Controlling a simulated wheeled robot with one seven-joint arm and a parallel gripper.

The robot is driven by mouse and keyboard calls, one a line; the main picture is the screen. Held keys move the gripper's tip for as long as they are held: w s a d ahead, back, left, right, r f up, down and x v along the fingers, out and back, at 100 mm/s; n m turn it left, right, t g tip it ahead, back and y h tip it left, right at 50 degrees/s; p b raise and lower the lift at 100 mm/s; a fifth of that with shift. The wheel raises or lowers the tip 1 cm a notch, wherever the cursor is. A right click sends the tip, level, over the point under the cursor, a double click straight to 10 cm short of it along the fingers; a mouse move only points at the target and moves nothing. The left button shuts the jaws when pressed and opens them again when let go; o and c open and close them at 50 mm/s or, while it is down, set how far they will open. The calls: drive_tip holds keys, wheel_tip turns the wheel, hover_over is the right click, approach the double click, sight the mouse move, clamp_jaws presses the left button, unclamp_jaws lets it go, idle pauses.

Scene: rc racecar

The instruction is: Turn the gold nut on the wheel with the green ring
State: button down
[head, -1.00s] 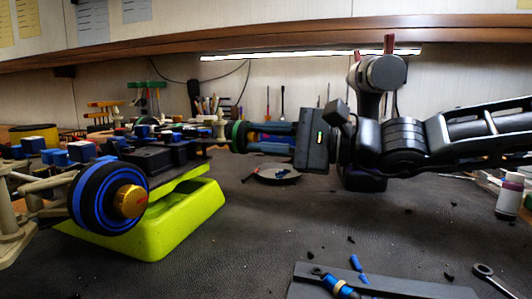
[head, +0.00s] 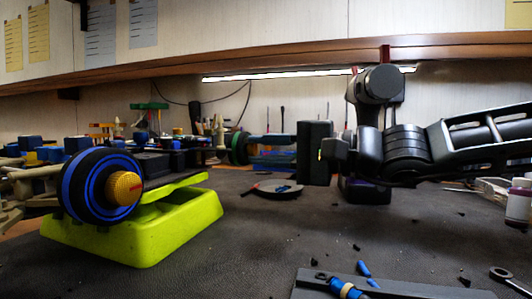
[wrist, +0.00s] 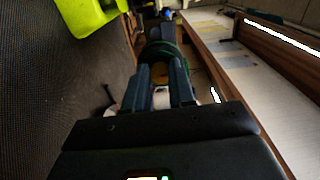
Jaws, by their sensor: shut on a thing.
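The wheel with the green ring (head: 236,149) is on the far side of the car, at the middle left of the head view. In the wrist view its dark green rim (wrist: 162,48) lies straight ahead of the fingers. My gripper (head: 252,145) reaches it from the right, level with the wheel hub. The gold nut (wrist: 159,72) shows between the two fingers in the wrist view, and my gripper is shut on it. In the head view the fingers hide the nut.
A blue-ringed wheel (head: 88,187) with its own gold nut (head: 124,188) is nearer on the left. The car rests on a lime-green stand (head: 140,240). A small dish (head: 277,187) lies below my gripper. A grey tray (head: 385,287) is at the front; the mat between is mostly clear.

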drive_tip(key=c, duration=0.9)
unclamp_jaws()
drive_tip(key=shift+d, duration=0.1)
drive_tip(key=p+v, duration=0.1)
drive_tip(key=v, duration=0.5)
drive_tip(key=shift+s+d+p, duration=0.15)
drive_tip(key=shift+d+p, duration=0.15)
drive_tip(key=shift+s+d, duration=0.15)
drive_tip(key=shift+d, duration=0.25)
